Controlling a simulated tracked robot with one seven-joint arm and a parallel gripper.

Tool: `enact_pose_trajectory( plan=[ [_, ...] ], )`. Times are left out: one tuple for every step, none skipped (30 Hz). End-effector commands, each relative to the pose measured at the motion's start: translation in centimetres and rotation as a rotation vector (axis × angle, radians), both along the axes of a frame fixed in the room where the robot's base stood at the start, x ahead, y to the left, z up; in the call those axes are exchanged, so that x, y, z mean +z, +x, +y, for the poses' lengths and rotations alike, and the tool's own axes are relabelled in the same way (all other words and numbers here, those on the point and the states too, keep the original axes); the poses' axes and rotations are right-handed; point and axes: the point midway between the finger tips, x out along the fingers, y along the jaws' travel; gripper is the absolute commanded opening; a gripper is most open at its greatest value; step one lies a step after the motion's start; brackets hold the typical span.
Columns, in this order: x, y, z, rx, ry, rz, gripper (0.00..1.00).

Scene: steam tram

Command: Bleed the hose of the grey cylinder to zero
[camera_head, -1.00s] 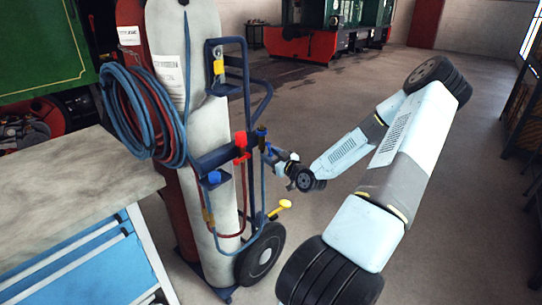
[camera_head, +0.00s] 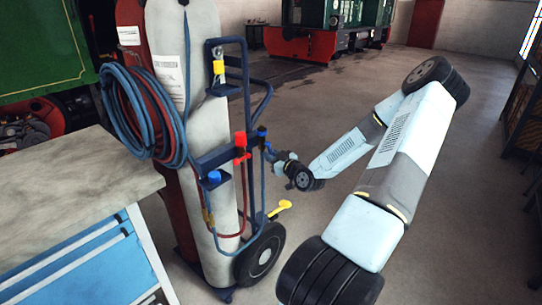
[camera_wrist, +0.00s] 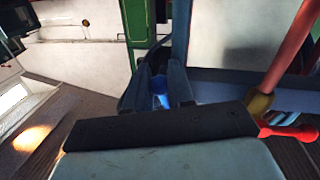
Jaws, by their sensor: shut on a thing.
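The grey cylinder (camera_head: 188,50) stands upright on a dark blue trolley (camera_head: 232,55) in the head view. A blue hose (camera_head: 112,100) hangs coiled at its upper left, and a blue line runs down the trolley's right side. My gripper (camera_head: 268,150) reaches in from the right at the trolley's side bracket. In the wrist view my gripper (camera_wrist: 158,78) is shut on a small blue knob (camera_wrist: 161,100), partly hidden between the fingers. Another blue knob (camera_head: 214,177) and a red knob (camera_head: 240,140) sit on the bracket. No gauge reading is legible.
A red cylinder (camera_head: 130,15) stands left of the grey one. A yellow-handled part (camera_head: 280,208) sticks out above the trolley wheel (camera_head: 262,255). A workbench (camera_head: 70,190) is close at left.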

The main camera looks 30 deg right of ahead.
Motion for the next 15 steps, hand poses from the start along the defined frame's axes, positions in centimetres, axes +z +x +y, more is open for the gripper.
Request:
enact_pose_trajectory(
  plan=[
    [0.0, 0.0, 0.0, 0.0, 0.004, 0.002, 0.0],
    [0.0, 0.0, 0.1, 0.001, 0.009, 0.004, 0.0],
    [0.0, 0.0, 0.2, 0.0, 0.022, 0.008, 0.0],
    [0.0, -0.1, 0.2, 0.001, 0.035, 0.014, 0.0],
    [-0.1, -0.1, 0.3, 0.0, 0.052, 0.02, 0.0],
    [-0.1, -0.2, 0.5, 0.001, 0.079, 0.03, 0.0],
    [-0.1, -0.2, 0.6, 0.001, 0.101, 0.038, 0.0],
    [-0.2, -0.3, 0.7, 0.0, 0.122, 0.047, 0.0],
    [-0.2, -0.3, 0.8, 0.0, 0.15, 0.058, 0.0],
    [-0.2, -0.4, 1.0, 0.001, 0.17, 0.064, 0.0],
    [-0.2, -0.4, 1.1, 0.001, 0.19, 0.071, 0.0],
    [-0.2, -0.4, 1.2, 0.001, 0.212, 0.079, 0.0],
    [-0.2, -0.5, 1.2, 0.0, 0.227, 0.084, 0.0],
    [-0.2, -0.5, 1.3, 0.0, 0.24, 0.088, 0.0],
    [-0.2, -0.5, 1.3, 0.0, 0.253, 0.093, 0.0]
  ],
)
